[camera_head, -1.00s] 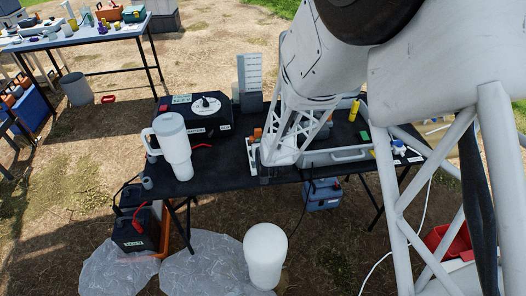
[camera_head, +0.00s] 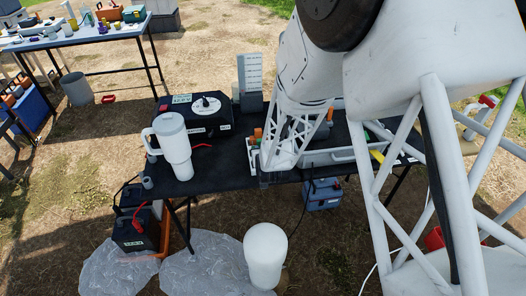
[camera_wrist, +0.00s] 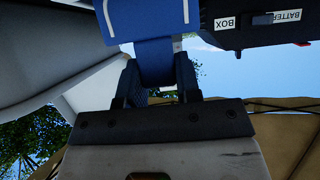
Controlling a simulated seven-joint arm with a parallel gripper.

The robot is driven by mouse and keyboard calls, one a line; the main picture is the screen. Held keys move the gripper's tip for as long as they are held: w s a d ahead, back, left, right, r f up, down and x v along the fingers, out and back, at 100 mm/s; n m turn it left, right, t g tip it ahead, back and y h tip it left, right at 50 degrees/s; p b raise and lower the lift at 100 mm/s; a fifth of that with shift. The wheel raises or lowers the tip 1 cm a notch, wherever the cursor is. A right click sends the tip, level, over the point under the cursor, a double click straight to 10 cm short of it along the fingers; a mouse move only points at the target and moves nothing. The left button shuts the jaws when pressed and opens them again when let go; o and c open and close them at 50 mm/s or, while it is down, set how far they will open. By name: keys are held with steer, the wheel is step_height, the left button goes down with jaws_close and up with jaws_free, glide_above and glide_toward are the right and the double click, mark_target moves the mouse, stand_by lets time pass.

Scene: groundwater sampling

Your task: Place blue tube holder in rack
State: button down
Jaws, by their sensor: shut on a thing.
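A blue tube holder (camera_wrist: 150,20) with white lines fills the top middle of the wrist view. My gripper (camera_wrist: 157,72) is shut on its lower narrow part, with one dark finger on each side. In the head view my wrist is over the front edge of the black table; the holder and the fingertips cannot be made out there. A pale frame (camera_head: 252,152) with orange parts stands just left of my wrist; I cannot tell whether it is the rack.
A grey tray (camera_head: 335,155) lies right of my wrist.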

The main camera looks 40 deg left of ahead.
steer(key=shift+f, duration=0.25)
steer(key=c, duration=0.8)
jaws_free()
steer(key=shift+r, duration=0.15)
steer(key=shift+s+r, duration=0.1)
steer(key=shift+v, duration=1.15)
steer(key=v, duration=0.9)
steer(key=shift+s+d+r, duration=0.1)
steer(key=shift+s+d, duration=0.05)
